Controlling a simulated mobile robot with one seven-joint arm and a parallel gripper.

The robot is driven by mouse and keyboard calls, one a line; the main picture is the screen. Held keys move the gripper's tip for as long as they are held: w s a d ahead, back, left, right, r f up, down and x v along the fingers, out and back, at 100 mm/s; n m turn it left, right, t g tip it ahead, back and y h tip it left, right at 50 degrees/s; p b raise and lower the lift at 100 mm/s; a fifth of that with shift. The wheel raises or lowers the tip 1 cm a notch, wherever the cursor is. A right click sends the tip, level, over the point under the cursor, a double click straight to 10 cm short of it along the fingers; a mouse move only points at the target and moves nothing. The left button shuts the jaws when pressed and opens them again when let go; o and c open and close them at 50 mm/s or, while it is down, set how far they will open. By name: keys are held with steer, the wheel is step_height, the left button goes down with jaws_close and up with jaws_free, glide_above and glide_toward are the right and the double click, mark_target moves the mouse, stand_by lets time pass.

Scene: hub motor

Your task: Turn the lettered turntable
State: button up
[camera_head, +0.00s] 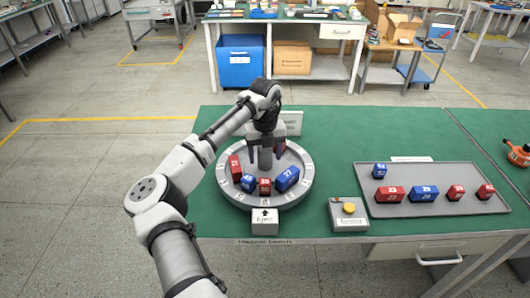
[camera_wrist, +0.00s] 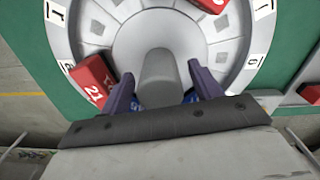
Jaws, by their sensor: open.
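The lettered turntable (camera_head: 293,196) is a round grey disc with white letter labels on its rim, on the green bench. Red and blue numbered blocks stand on it around a grey central post (camera_head: 265,159). My gripper (camera_head: 267,148) is above the turntable at the post. In the wrist view the open fingers (camera_wrist: 165,90) lie either side of the post (camera_wrist: 158,75), with gaps visible. A red block (camera_wrist: 95,80) is left of the left finger. Blue blocks are mostly hidden behind the gripper there.
A small box with an up arrow (camera_head: 265,222) stands at the turntable's front. A control box with a yellow button (camera_head: 349,214) is to the right. A grey tray (camera_head: 438,205) holds several red and blue blocks. An orange object (camera_head: 518,153) lies far right.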

jaws_close()
stand_by(0.4)
